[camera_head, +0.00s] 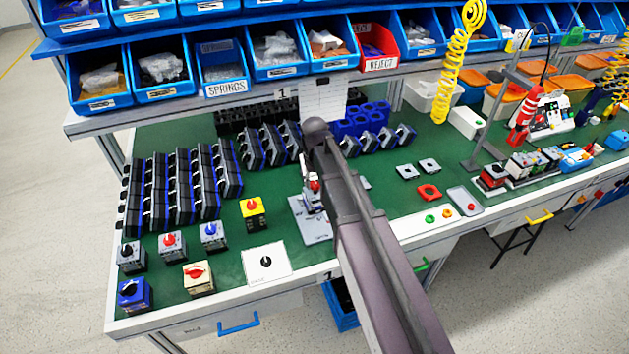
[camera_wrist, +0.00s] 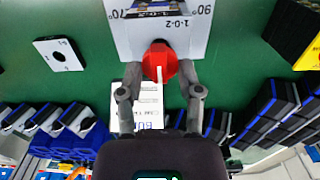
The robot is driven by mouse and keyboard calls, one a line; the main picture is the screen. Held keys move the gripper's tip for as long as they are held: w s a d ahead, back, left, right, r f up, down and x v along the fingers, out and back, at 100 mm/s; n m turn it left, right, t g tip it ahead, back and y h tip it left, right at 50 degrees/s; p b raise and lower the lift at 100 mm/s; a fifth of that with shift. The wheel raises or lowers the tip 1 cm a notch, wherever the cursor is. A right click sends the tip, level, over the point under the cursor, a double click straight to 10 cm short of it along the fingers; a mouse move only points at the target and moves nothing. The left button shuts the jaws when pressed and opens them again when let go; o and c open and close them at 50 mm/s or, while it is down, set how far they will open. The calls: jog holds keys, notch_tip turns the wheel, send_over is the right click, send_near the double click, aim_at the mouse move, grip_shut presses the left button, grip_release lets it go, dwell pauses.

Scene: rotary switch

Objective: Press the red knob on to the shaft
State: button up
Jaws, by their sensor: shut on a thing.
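The red knob (camera_wrist: 160,61) with a white pointer line sits between the two fingertips of my gripper (camera_wrist: 160,72) in the wrist view. The fingers are shut on its sides. In the head view a small bit of red shows at my gripper (camera_head: 312,187), mostly covered by my arm. The knob appears in front of a light plate (camera_wrist: 120,38) marked 70°, 90° and 1-0-2. In the head view this grey plate (camera_head: 313,231) lies on the green bench below my gripper. The shaft is not visible. I cannot tell whether the knob touches it.
A white plate with a black knob (camera_head: 266,263) lies in front. Small plates and a red frame (camera_head: 429,193) lie to the right.

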jog(key=shift+f+b, duration=1.15)
dwell(0.4)
jog(key=o, duration=0.9)
jog(key=shift+r, duration=0.15)
